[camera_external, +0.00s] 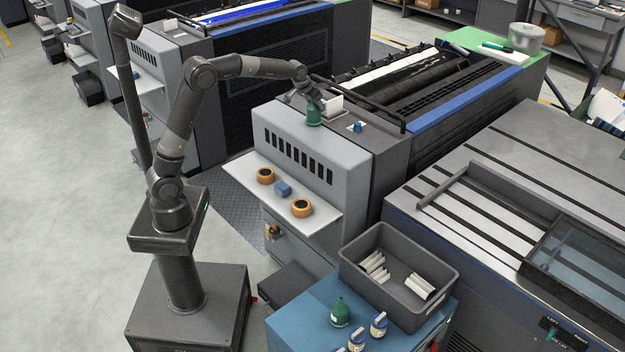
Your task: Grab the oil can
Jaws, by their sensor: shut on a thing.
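A small green oil can (313,117) stands upright, or is held just above, the grey top of the printing unit (350,150). My gripper (314,104) reaches down onto it from above and is shut on its upper part. The fingers are small here, and the can's spout is hidden by the gripper. A second green can (340,314) with a pointed spout stands on the blue cabinet at the front, apart from my gripper.
A white block (333,106) and a small blue item (357,127) sit close right of the can. A black rail (355,102) runs behind. A shelf (285,188) below holds tape rolls. A grey bin (398,245) and several small bottles (378,324) occupy the cabinet.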

